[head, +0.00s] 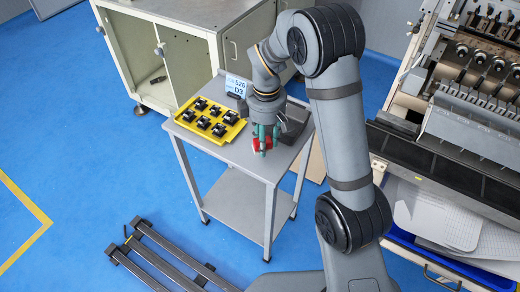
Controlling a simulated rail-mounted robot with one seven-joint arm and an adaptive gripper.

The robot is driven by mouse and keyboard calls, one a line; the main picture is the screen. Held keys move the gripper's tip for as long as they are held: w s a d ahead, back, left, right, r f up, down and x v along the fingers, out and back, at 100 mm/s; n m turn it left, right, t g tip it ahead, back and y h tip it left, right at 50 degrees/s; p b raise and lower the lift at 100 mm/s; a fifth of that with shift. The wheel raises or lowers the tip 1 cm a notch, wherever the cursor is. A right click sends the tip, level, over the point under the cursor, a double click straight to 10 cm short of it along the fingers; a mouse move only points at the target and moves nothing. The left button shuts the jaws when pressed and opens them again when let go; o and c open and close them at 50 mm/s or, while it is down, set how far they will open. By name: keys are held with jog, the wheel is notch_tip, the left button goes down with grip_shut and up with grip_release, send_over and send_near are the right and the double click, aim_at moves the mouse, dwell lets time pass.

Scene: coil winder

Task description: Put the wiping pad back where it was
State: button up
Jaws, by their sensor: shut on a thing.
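My gripper (265,140) hangs fingers down at the right part of the small grey cart's top (252,160). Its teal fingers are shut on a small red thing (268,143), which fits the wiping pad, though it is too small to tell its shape. The fingers partly cover it. I cannot tell whether the pad touches the cart top or is held just above it. A dark grey tray or holder (296,128) lies right beside the gripper, partly hidden by my arm.
A yellow tray (218,137) with several black parts lies left of the gripper. A sign reading D3 (238,86) stands behind it. A cabinet (200,50) is behind the cart, the winding machine (465,130) at right. A dark rail frame (165,260) lies on the blue floor.

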jog(key=shift+w+a+f, duration=0.2)
jog(key=shift+a+f, duration=0.25)
jog(key=shift+a, duration=0.15)
jog(key=shift+f, duration=2)
jog(key=shift+f, duration=0.1)
jog(key=o, duration=1.1)
jog(key=shift+o, duration=0.6)
notch_tip(320, 180, up, 12)
jog(key=shift+r+p, duration=0.15)
jog(key=shift+p, duration=0.4)
